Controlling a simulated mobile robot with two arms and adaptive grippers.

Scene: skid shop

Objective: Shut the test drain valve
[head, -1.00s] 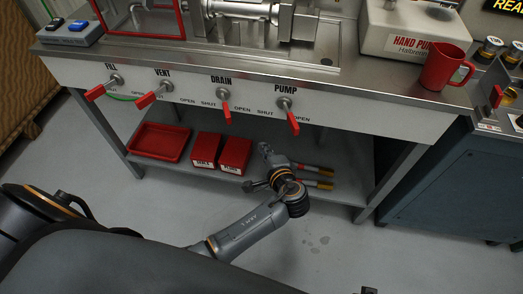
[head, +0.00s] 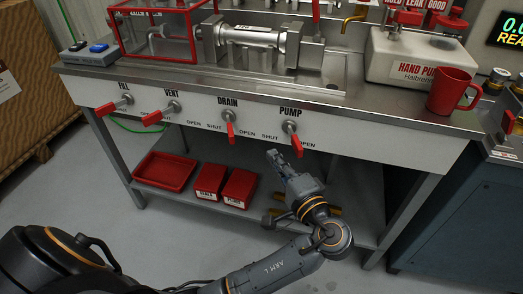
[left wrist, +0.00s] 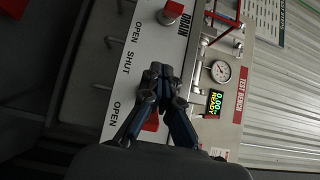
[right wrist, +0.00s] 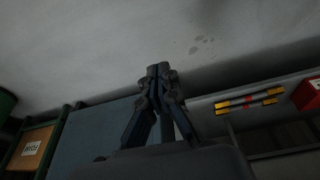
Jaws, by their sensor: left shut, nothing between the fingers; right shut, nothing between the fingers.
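The drain valve (head: 230,130) is on the bench's front panel, with its red lever hanging down, slightly right, between the SHUT and OPEN marks. My left gripper (head: 285,154) is shut and empty, just below the panel's lower edge near the red pump lever (head: 297,146), right of and below the drain lever. In the left wrist view the shut fingers (left wrist: 160,68) are in front of the panel; the red drain valve (left wrist: 172,12) is at the top, and a red lever (left wrist: 152,122) is partly hidden behind the fingers. My right gripper (right wrist: 158,70) is shut and empty, seen only in its wrist view.
The fill lever (head: 109,107) and vent lever (head: 155,117) point left. The lower shelf holds a red tray (head: 163,172) and red boxes (head: 238,188). A red mug (head: 452,92) stands on the bench top. A blue-grey cabinet (head: 440,215) is at the right.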

